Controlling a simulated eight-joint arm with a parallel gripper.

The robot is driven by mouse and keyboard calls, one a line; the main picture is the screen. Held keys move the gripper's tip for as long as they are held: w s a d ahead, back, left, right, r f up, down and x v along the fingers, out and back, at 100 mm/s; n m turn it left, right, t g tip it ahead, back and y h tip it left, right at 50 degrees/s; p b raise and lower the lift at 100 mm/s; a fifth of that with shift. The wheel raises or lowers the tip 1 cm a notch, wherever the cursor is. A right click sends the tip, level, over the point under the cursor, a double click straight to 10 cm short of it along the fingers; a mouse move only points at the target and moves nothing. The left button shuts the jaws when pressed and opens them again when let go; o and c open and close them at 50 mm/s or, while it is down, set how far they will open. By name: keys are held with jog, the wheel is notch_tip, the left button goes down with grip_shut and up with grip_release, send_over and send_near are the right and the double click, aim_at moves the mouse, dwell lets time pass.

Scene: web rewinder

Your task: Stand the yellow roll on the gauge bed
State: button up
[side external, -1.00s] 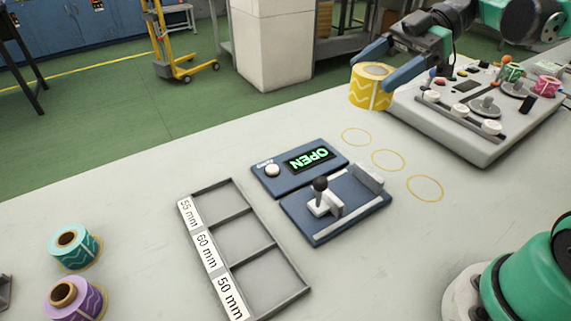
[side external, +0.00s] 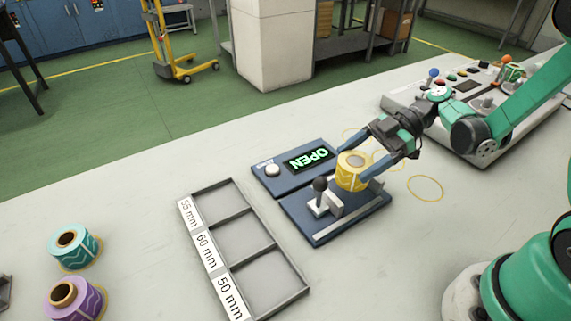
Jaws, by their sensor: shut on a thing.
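The yellow roll (side external: 352,172) with a pale zigzag is upright between the fingers of my gripper (side external: 366,170). My gripper is shut on it. The roll is over the far right part of the blue gauge bed (side external: 318,230), behind the black-knobbed lever (side external: 320,190) and its grey jaw. I cannot tell whether the roll's underside touches the bed. The roll and fingers hide the bed's far right corner and part of its fixed stop.
The gauge display (side external: 308,158) reads OPEN. A grey tray (side external: 248,213) with compartments labelled 55, 60 and 50 mm lies left of the bed. Teal (side external: 72,246) and purple (side external: 75,298) rolls stand at the lower left. The rewinder (side external: 400,105) is at the upper right.

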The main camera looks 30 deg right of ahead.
aim_at(359, 158)
jog(key=shift+f, duration=1.65)
jog(key=o, duration=1.3)
jog(key=v, duration=0.7)
jog(key=shift+r, duration=0.15)
jog(key=a+r+m+h, duration=0.1)
jog(key=m, duration=0.1)
jog(key=a+m+h, duration=0.1)
jog(key=m+h, duration=0.1)
jog(key=m, duration=0.1)
jog(key=a+r+m+h, duration=0.1)
jog(key=m+h, duration=0.1)
jog(key=shift+w+a+r, duration=0.3)
jog(key=shift+a+r, duration=0.05)
jog(key=m+h, duration=0.1)
jog(key=m, duration=0.1)
jog(key=s+a+r+m+t+h, duration=0.1)
jog(key=h, duration=0.1)
jog(key=r+m+t+h, duration=0.1)
jog(key=m, duration=0.1)
jog(key=shift+s+a+m+h, duration=0.2)
jog(key=shift+s+m+h, duration=0.1)
jog(key=shift+s, duration=0.1)
jog(key=shift+s+a+r+m+t+h, duration=0.1)
jog(key=shift+s+r+m+t+h, duration=0.1)
jog(key=shift+r+m+t+h, duration=0.4)
jog(key=shift+s+a+r+m+t+h, duration=0.1)
jog(key=shift+s+r+m+t+h, duration=0.15)
jog(key=shift+m+t+h, duration=0.5)
jog(key=shift+m, duration=0.25)
